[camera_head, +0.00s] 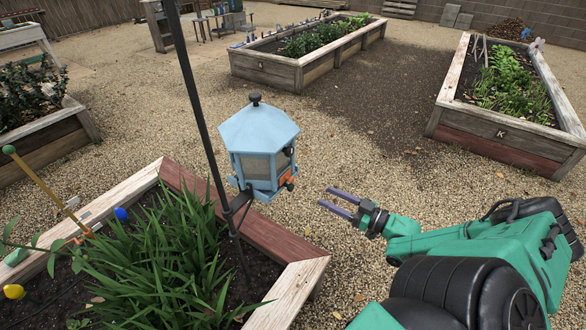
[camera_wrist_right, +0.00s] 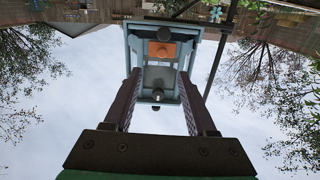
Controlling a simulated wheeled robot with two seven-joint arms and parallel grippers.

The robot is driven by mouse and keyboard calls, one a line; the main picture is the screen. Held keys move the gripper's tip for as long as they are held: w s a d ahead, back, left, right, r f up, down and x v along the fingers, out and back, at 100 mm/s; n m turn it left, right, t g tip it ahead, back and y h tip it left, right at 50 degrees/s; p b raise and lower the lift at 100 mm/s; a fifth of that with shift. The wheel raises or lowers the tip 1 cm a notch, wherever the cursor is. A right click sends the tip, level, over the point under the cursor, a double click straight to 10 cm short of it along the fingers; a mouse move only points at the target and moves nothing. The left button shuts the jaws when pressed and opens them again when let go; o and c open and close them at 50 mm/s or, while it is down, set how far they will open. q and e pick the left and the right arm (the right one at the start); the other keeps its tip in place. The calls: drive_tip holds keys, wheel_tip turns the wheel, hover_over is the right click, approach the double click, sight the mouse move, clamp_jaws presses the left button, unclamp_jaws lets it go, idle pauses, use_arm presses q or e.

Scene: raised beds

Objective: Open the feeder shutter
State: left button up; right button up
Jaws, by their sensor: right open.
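The light blue six-sided feeder (camera_head: 259,133) hangs on a dark pole, with a black knob on its roof. A small orange shutter (camera_head: 287,177) with a dark knob sits low on its right side. In the right wrist view the feeder appears upside down, with the orange shutter (camera_wrist_right: 173,48) and its knob near the top and a grey panel below. My right gripper (camera_head: 324,197) is open and empty, to the right of the feeder with a gap from the shutter. Its two fingers (camera_wrist_right: 157,78) frame the feeder in the wrist view. My left gripper is not in view.
The dark pole (camera_head: 196,100) rises from a raised bed (camera_head: 281,244) of long green leaves at lower left.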

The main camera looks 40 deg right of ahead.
sight(293, 180)
drive_tip(key=b+x, duration=0.3)
drive_tip(key=x, duration=0.3)
drive_tip(key=b+x, duration=0.4)
drive_tip(key=x, duration=0.2)
drive_tip(key=shift+a+r, duration=0.2)
drive_tip(key=shift+a, duration=0.05)
clamp_jaws()
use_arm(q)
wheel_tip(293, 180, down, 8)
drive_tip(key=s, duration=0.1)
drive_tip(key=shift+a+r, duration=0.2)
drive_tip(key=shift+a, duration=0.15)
